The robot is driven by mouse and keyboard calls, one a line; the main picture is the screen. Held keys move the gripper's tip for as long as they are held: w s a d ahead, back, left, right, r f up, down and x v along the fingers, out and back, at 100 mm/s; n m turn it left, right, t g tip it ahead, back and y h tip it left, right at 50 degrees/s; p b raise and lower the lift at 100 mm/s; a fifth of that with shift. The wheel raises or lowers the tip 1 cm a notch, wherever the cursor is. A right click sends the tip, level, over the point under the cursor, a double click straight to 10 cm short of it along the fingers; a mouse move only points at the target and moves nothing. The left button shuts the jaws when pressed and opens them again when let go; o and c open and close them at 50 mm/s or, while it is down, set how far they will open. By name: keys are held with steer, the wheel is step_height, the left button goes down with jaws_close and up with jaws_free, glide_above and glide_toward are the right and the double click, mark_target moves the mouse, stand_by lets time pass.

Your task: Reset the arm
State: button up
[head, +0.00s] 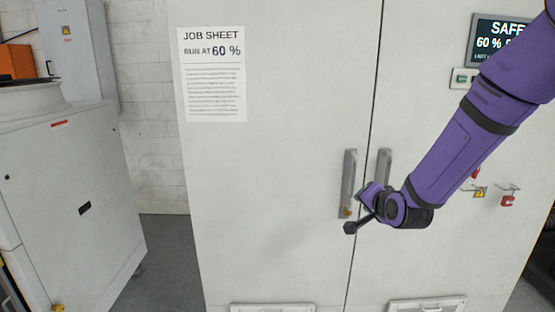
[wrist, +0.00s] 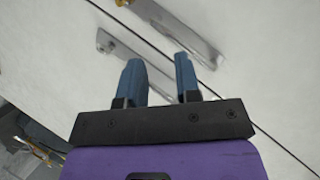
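My purple arm (head: 450,155) reaches down from the upper right across the front of a tall white two-door cabinet. My gripper (wrist: 158,60) shows in the wrist view with two blue fingers apart and nothing between them. It faces the cabinet front near the door handles; I cannot tell the exact gap. In the head view the wrist end is by the handles and the fingers are hard to make out. The left handle (head: 348,185) and the right handle (head: 384,165) are upright grey bars beside the door seam, and both doors look shut.
A job sheet (head: 212,75) reading "RUN AT 60 %" is on the left door. A grey machine (head: 70,200) stands left.

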steer(key=s+d+r+n+g, duration=0.2)
steer(key=s+r, duration=0.3)
steer(key=s, duration=0.6)
steer(key=s+d+r+n+g+h, duration=0.1)
steer(key=s+r, duration=0.5)
steer(key=s, duration=0.6)
steer(key=s+d+r+n+g+h, duration=0.1)
steer(key=s+d+r+n+g, duration=0.2)
steer(key=s, duration=0.9)
step_height(320, 180, up, 2)
steer(key=shift+d+r+n+g, duration=0.3)
steer(key=shift+n+g, duration=0.7)
steer(key=shift+n, duration=0.2)
